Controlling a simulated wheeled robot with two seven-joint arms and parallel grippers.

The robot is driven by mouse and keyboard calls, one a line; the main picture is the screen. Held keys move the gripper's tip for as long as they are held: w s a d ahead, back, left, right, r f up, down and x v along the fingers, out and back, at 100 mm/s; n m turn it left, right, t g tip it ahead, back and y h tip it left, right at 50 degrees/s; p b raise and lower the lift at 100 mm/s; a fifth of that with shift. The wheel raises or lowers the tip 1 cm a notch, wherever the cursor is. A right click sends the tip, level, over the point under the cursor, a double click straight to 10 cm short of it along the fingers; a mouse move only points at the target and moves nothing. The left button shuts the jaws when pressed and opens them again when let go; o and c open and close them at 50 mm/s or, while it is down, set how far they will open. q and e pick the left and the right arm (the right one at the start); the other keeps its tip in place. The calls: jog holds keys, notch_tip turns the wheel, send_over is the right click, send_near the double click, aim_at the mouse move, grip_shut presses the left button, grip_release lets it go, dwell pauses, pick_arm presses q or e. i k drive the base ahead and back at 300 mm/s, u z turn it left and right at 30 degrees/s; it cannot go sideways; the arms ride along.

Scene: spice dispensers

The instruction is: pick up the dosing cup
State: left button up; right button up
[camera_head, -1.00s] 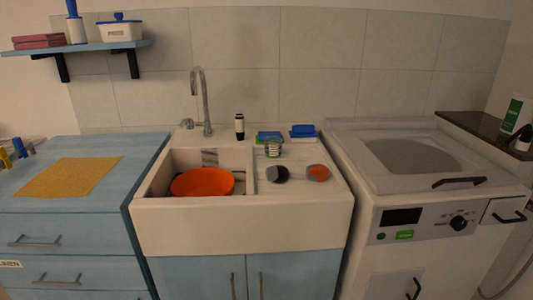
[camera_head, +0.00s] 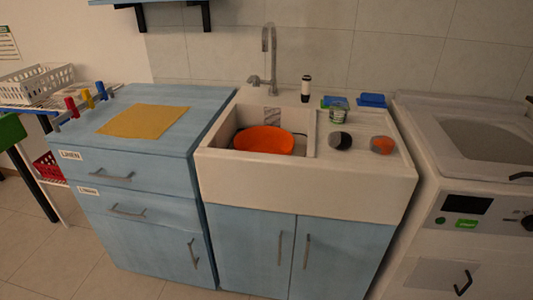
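A small clear cup with a green band (camera_head: 338,114) stands on the drainboard at the back right of the sink. It may be the dosing cup, but it is too small to tell. In front of it lie a round dark and grey thing (camera_head: 340,141) and a round orange and grey thing (camera_head: 382,145). An orange bowl (camera_head: 264,139) is in the sink basin. Neither of my grippers is in view.
A white sink (camera_head: 300,175) with a tap (camera_head: 268,60) stands between a blue cabinet (camera_head: 200,98) and a white washing machine (camera_head: 420,110). Blue sponges (camera_head: 372,100) and a small bottle (camera_head: 306,88) are behind the drainboard. The floor (camera_head: 60,255) at front left is clear.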

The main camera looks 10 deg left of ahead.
aim_at(338, 110)
jog(key=k, duration=0.6)
jog(key=u, duration=0.5)
jog(key=i, duration=1.3)
jog(key=u, duration=0.15)
